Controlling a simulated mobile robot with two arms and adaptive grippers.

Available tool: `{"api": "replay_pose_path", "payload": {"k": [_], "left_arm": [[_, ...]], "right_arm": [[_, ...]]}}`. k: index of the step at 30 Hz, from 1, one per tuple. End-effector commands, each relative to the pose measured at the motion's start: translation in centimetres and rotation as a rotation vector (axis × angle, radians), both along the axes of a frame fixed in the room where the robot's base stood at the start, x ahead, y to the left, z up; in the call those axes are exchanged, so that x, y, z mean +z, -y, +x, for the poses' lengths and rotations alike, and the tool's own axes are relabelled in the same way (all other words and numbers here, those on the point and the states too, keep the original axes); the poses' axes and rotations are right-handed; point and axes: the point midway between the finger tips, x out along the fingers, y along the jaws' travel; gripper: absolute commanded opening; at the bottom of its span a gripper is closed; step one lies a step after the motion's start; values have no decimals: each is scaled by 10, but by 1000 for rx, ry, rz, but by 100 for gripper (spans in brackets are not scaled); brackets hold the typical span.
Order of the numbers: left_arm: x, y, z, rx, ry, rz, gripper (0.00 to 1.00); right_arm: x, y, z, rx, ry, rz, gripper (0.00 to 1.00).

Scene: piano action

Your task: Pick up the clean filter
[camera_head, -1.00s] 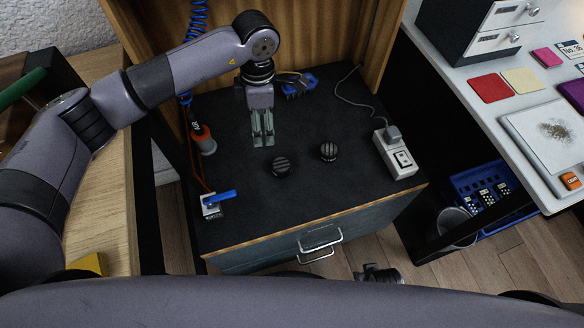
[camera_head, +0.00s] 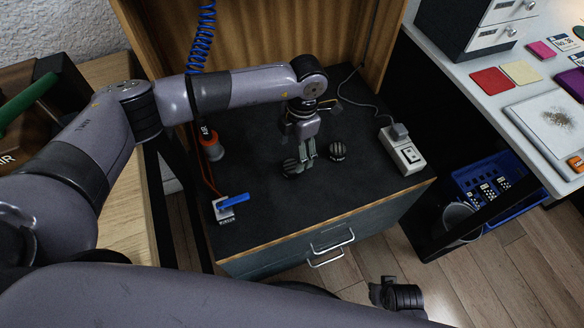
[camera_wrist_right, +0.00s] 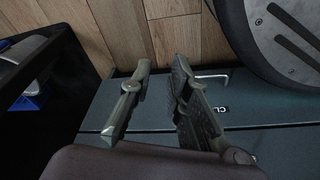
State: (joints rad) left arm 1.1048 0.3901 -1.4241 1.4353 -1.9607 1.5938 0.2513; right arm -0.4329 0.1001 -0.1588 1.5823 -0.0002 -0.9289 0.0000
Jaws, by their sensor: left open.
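Two small dark round pieces with pale stripes, which look like filters, sit on the black bench top (camera_head: 262,208). One is the left striped piece (camera_head: 291,168), the other the right striped piece (camera_head: 338,151). I cannot tell which is the clean filter. My left gripper (camera_head: 307,156) points down, open, with its fingertips beside and partly over the left piece; contact is unclear. My right gripper (camera_wrist_right: 162,68) is open and empty in the right wrist view, in front of the cabinet's drawer fronts (camera_wrist_right: 85,115). It also shows low in the head view (camera_head: 400,296).
A white switch box (camera_head: 403,151) with a cable stands at the bench's right. A blue-handled valve (camera_head: 231,202) and an orange-tipped air tool (camera_head: 211,146) are at its left. Drawer handles (camera_head: 331,247) stick out in front. A blue crate (camera_head: 490,185) is at right.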

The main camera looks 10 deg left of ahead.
Motion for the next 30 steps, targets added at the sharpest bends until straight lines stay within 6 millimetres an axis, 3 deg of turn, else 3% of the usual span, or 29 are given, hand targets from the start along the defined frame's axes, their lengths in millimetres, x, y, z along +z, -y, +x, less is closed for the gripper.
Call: {"api": "replay_pose_path", "payload": {"k": [3,12,19,26,30], "left_arm": [[-15,-1,-1,0,-1,1,68],[-35,-3,-4,0,-2,1,68],[-68,-5,-6,0,-1,1,68],[-71,-6,-6,0,1,0,68],[-71,-6,-6,0,1,1,60]], "right_arm": [[4,-1,-2,-1,-2,2,17],[6,-1,-6,-1,-9,1,17],[23,0,6,-2,11,1,17],[26,-1,8,-2,14,1,17],[26,-1,7,-2,13,1,17]]}}
